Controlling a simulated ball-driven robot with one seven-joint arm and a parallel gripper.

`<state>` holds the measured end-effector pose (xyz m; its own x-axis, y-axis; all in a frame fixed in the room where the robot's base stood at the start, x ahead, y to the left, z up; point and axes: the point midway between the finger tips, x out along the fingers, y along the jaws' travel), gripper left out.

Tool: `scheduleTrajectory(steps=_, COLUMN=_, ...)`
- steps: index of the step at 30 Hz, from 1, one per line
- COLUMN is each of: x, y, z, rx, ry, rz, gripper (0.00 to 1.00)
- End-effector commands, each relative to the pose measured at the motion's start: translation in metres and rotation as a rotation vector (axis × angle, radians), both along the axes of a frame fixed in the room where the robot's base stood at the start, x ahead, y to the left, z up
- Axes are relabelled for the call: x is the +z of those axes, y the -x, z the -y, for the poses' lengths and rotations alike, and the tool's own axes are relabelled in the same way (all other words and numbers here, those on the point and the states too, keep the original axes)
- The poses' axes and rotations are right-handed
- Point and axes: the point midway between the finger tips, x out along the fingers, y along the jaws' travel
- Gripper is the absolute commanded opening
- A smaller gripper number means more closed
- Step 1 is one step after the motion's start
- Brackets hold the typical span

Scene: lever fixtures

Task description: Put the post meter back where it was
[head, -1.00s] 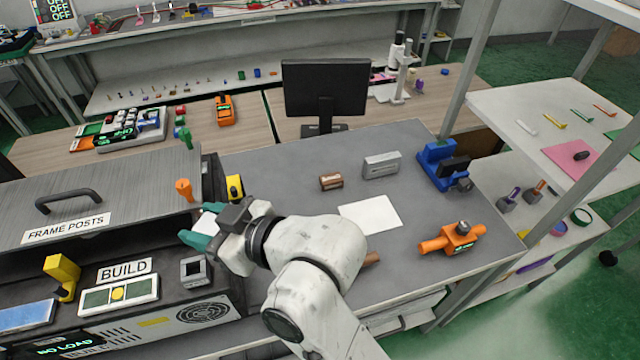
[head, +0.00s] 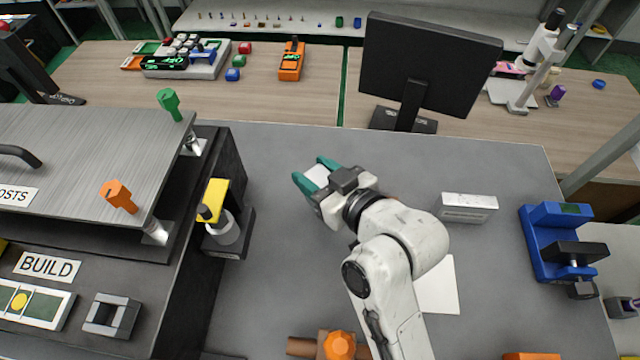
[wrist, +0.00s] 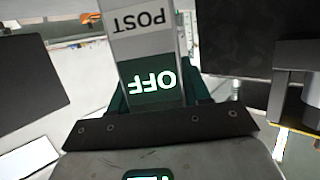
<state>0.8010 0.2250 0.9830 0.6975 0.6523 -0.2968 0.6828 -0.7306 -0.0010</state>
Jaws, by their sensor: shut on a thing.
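The post meter (wrist: 143,45) is a pale box with a "POST" label and a dark green screen reading "OFF", upside down in the wrist view. It sits between the teal fingers of my gripper (head: 312,172), which is shut on it. In the head view only a small white part of the meter (head: 317,177) shows between the fingers. My gripper is over the grey bench (head: 275,250), right of the yellow-topped device (head: 213,203) and in front of the monitor. I cannot tell how high the meter is above the bench.
The frame-post fixture (head: 75,150), with an orange knob (head: 118,196) and a green knob (head: 169,103), stands at left. The monitor (head: 425,75) is behind. A grey box (head: 467,208), a white sheet (head: 438,285) and a blue clamp device (head: 560,245) are at right.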

Motion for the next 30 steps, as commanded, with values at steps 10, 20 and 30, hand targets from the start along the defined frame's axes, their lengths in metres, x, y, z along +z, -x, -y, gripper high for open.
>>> scheduleTrajectory(steps=10, x=-0.035, y=0.0, z=0.001, rx=-0.001, ry=0.0, rz=0.0, gripper=0.0)
scheduleTrajectory(steps=20, x=-0.041, y=0.0, z=0.0, rx=-0.002, ry=-0.002, rz=0.003, gripper=0.0)
scheduleTrajectory(steps=30, x=-0.043, y=0.0, z=0.0, rx=-0.001, ry=0.0, rz=0.001, gripper=0.7)
